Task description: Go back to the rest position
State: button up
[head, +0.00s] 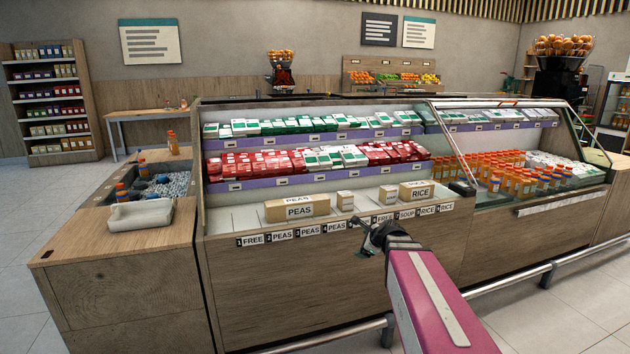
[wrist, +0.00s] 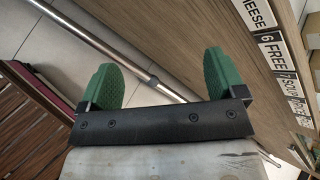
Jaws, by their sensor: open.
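My gripper (head: 372,237) hangs in front of the refrigerated display counter (head: 290,290), close to the label strip on its front edge. In the wrist view my gripper (wrist: 160,78) shows two green finger pads set wide apart with nothing between them. Behind the pads are the floor, a metal rail (wrist: 95,40) and the counter's wooden front. My arm reaches in from the lower right of the head view.
Boxes marked PEAS (head: 298,207) and RICE (head: 416,190) stand on the counter's lower shelf. A metal rail (head: 510,281) runs low along the counter front. Orange-capped bottles (head: 520,172) fill the right section. Open floor (head: 575,310) lies at lower right.

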jog(key=s+f+n+g+h, duration=0.2)
jog(key=s+f+n+g, duration=0.2)
jog(key=s+n, duration=0.5)
jog(key=s+f+n+g+h, duration=0.2)
jog(key=s+f+n+g, duration=0.2)
jog(key=s+f+n, duration=0.4)
jog(key=s+n, duration=0.2)
jog(key=n, duration=0.1)
jog(key=shift+s+d+f+n, duration=0.15)
jog(key=shift+d+f+n, duration=0.05)
jog(key=shift+n, duration=0.2)
